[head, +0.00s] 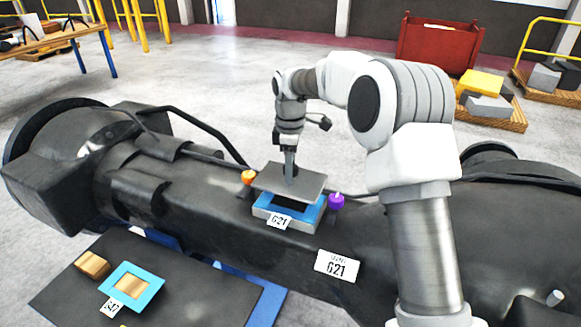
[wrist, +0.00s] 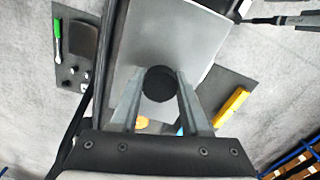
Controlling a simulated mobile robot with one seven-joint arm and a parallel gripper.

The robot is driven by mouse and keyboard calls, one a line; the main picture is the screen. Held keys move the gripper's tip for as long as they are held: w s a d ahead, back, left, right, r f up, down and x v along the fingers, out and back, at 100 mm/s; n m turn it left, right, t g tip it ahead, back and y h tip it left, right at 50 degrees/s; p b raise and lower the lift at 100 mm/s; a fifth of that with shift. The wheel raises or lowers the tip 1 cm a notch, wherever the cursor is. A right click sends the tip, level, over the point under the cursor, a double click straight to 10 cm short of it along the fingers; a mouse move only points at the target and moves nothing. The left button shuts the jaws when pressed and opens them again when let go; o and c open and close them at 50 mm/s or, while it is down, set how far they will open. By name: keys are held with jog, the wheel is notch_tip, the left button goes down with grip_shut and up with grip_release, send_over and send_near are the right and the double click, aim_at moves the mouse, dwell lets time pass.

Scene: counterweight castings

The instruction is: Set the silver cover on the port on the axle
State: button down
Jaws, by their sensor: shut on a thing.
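The silver cover (head: 289,181) is a flat grey plate held by its black knob (wrist: 160,84). My gripper (head: 290,172) is shut on that knob, with a finger on each side of it in the wrist view. The port (head: 262,212) on the axle has a blue rim and a tag reading G21. The cover hangs just above the port, and the dark opening shows below its front edge. The cover hides the back of the port. In the wrist view the plate (wrist: 178,40) fills the upper middle and hides most of what is beneath.
An orange knob (head: 248,177) and a purple knob (head: 336,201) flank the port closely. The dark axle (head: 190,190) runs across the view. A dark board (head: 190,300) in front carries a second blue-rimmed frame (head: 153,289) and a wooden block (head: 92,264).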

dwell(0.3)
jog(key=shift+f+b, duration=1.55)
jog(key=shift+f, duration=1.1)
jog(key=shift+f, duration=0.65)
jog(key=shift+c, duration=1.5)
grip_release()
jog(key=shift+s, duration=0.1)
